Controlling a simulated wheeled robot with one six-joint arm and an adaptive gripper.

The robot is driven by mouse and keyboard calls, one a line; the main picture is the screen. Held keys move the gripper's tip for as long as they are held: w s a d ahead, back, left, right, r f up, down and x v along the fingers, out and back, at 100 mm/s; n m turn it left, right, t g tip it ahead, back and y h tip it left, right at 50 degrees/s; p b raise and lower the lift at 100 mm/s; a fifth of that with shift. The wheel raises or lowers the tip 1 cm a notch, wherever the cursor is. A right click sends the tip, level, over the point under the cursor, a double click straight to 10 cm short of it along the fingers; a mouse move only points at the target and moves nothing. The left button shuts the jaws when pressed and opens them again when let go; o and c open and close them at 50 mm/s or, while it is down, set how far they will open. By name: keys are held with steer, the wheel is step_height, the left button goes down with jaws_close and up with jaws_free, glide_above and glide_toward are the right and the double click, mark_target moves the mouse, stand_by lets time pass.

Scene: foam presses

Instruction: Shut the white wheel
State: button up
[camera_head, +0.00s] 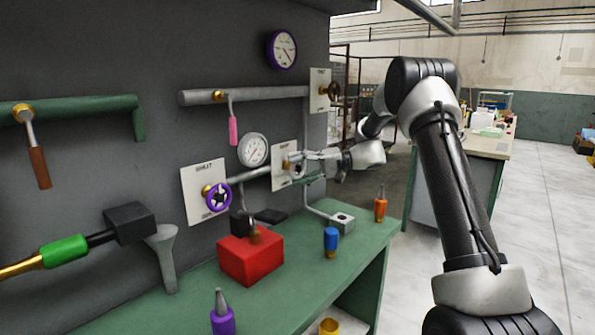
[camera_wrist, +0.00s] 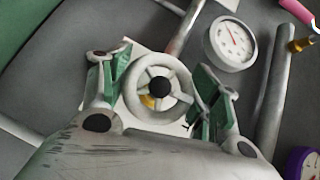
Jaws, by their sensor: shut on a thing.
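The white wheel (camera_wrist: 160,87) is a round handwheel with spokes and a dark hub, in front of a pale plate on the grey wall. My gripper (camera_head: 308,162) reaches it from the right in the head view and mostly hides it there. In the wrist view its two green-padded fingers stand on opposite sides of the wheel's rim, shut on it. A marked plate (camera_head: 279,152) shows behind the wheel; its lettering is partly covered.
A purple wheel (camera_head: 218,197) sits on a plate to the left. A white gauge (camera_head: 253,150) hangs close by on the wall. Below, a green bench (camera_head: 300,262) holds a red block (camera_head: 251,260), a blue bottle (camera_head: 331,241) and an orange bottle (camera_head: 381,208).

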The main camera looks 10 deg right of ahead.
steer(key=shift+y, duration=0.3)
stand_by(0.4)
steer(key=o, duration=1)
steer(key=v, duration=1.2)
